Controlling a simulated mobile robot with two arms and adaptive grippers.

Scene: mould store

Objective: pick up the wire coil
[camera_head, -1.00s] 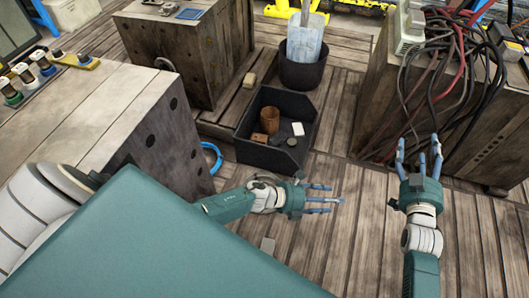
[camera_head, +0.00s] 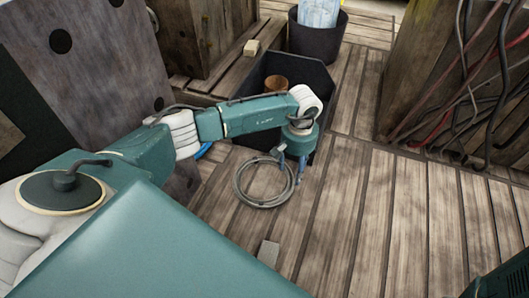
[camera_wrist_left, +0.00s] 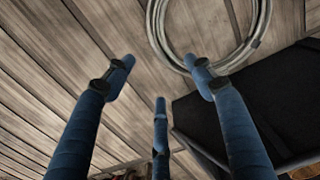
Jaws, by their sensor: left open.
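The wire coil (camera_head: 238,184), a grey ring of several turns, lies flat on the plank floor in front of the black bin. It also shows at the top of the left wrist view (camera_wrist_left: 240,56), partly cut off by the frame edge. My left gripper (camera_head: 291,172) points down at the coil's right side, its fingers overlapping the rim in the head view. In the left wrist view its three blue fingers (camera_wrist_left: 163,76) are spread and empty, with one fingertip overlapping the coil's lower edge. Contact cannot be told. My right gripper is out of view.
The black bin (camera_head: 322,78) with a brown pot (camera_head: 276,83) stands just behind the coil. Red and black cables (camera_head: 470,110) hang at right. A small grey block (camera_head: 268,252) lies nearer. The floor to the right is clear.

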